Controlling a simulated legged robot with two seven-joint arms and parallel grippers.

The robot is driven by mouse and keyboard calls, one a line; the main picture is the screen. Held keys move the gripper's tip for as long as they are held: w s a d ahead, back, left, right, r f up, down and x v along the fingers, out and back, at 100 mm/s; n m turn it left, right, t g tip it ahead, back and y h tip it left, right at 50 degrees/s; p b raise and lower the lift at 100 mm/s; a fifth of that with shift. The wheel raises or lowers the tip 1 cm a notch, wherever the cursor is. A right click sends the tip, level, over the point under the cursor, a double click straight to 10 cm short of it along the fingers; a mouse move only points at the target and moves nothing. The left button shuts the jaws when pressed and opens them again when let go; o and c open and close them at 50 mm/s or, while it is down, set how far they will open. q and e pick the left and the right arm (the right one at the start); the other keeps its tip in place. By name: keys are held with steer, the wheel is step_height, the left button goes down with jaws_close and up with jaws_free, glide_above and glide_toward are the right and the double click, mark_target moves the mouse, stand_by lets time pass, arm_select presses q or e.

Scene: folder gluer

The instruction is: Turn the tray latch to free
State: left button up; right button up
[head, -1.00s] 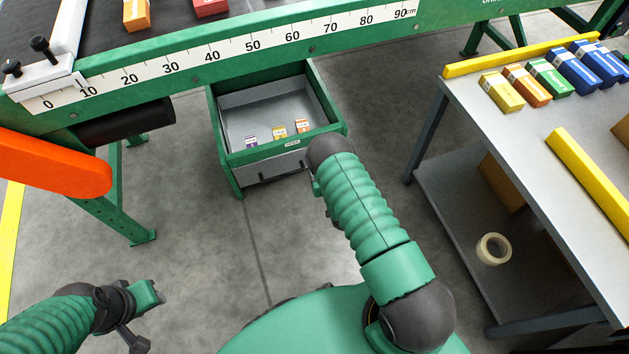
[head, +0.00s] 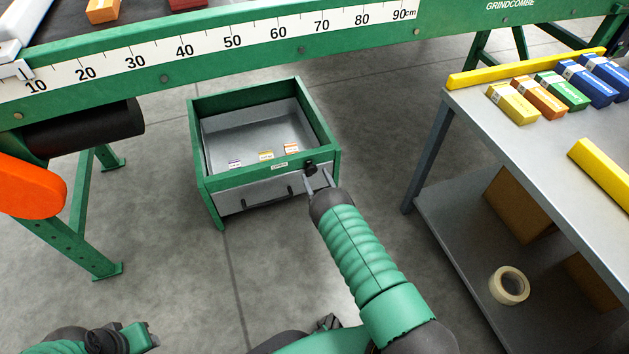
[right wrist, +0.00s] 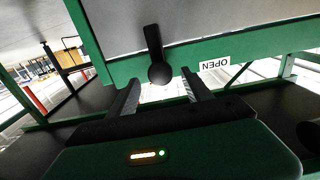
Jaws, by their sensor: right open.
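The tray (head: 262,172) is a grey drawer in a green frame (head: 196,165) under the conveyor. The black latch (head: 310,168) is at the right end of its front rail. In the right wrist view the latch (right wrist: 154,48) has a round hub on the green rail and a lever extending up the picture over the grey panel. My left gripper (head: 150,338) is low at left, partly cut off.
Floor between is clear.

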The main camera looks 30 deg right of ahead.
steer(key=shift+x, duration=0.9)
jaws_close()
